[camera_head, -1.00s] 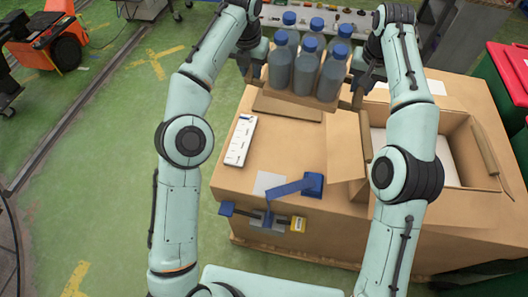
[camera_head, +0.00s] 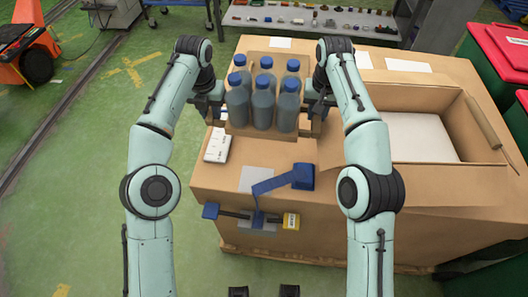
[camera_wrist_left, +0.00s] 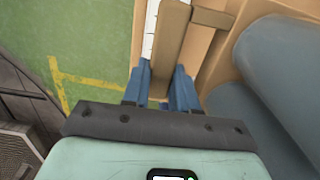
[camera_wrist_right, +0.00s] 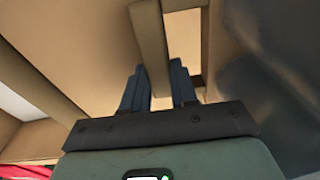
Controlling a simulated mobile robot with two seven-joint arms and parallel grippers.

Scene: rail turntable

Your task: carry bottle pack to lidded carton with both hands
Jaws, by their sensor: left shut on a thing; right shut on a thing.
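The bottle pack (camera_head: 264,128) is several grey-blue bottles with blue caps standing upright in a cardboard tray with a handle at each side. My left gripper (camera_head: 215,108) is shut on its left handle; the brown handle bar (camera_wrist_left: 170,45) runs between the fingers in the left wrist view. My right gripper (camera_head: 314,112) is shut on the right handle, whose bar (camera_wrist_right: 149,40) shows in the right wrist view. The pack is level, over the brown worktop's left part. The open carton (camera_head: 480,170) is at the right, with a white surface inside; my right arm hides its left side.
A blue tape tool (camera_head: 290,180) sits at the front edge, with a blue-and-yellow fixture (camera_head: 258,218) below. A shelf of small parts (camera_head: 310,18) stands behind. Red-lidded bins (camera_head: 500,50) stand at the right.

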